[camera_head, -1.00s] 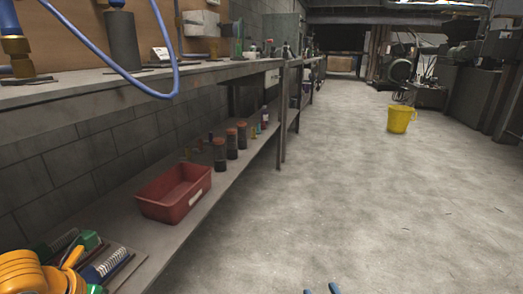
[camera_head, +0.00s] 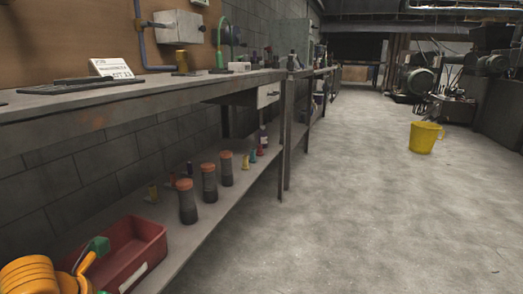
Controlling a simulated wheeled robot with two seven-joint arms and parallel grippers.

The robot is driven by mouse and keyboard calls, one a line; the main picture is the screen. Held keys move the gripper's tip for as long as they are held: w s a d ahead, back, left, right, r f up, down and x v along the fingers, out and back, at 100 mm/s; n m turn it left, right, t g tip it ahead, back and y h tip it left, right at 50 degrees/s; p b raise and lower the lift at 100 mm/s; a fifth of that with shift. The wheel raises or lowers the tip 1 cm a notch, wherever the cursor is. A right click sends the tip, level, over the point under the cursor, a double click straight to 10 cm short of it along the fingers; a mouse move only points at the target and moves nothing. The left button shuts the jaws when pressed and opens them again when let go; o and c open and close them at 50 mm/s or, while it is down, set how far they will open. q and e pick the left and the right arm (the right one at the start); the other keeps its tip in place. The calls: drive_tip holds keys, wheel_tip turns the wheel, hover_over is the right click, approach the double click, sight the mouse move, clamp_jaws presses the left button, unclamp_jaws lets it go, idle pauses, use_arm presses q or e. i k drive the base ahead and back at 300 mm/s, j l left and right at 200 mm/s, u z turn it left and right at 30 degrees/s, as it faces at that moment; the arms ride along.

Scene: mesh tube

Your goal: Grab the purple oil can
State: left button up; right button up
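I cannot make out the purple oil can for certain. A small bottle with a purplish body (camera_head: 263,136) stands upright on the lower shelf, near the bench leg. It is too small to tell whether it is the can. Another small purplish shape (camera_head: 318,102) shows farther along the bench, also unclear. Neither of my grippers is in view.
The workbench (camera_head: 190,102) runs along the left, with a lower shelf. On the shelf stand several dark jars (camera_head: 209,183), a red bin (camera_head: 152,240) and an orange ribbed object (camera_head: 30,275). A yellow bucket (camera_head: 424,138) stands on the otherwise clear floor.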

sight(263, 135)
drive_tip(key=i+l, duration=0.25)
drive_tip(key=i, duration=0.25)
drive_tip(key=i+l, duration=0.3)
drive_tip(key=i, duration=0.25)
drive_tip(key=i+l, duration=0.25)
drive_tip(key=i, duration=0.25)
drive_tip(key=i+l+u, duration=0.1)
drive_tip(key=i+l, duration=0.15)
drive_tip(key=i, duration=0.25)
drive_tip(key=i+l, duration=0.15)
drive_tip(key=i, duration=0.35)
drive_tip(key=i+l, duration=0.2)
drive_tip(key=i, duration=0.35)
drive_tip(key=i+j, duration=0.2)
drive_tip(key=k+l, duration=0.1)
drive_tip(key=l+u, duration=0.05)
drive_tip(key=l, duration=0.05)
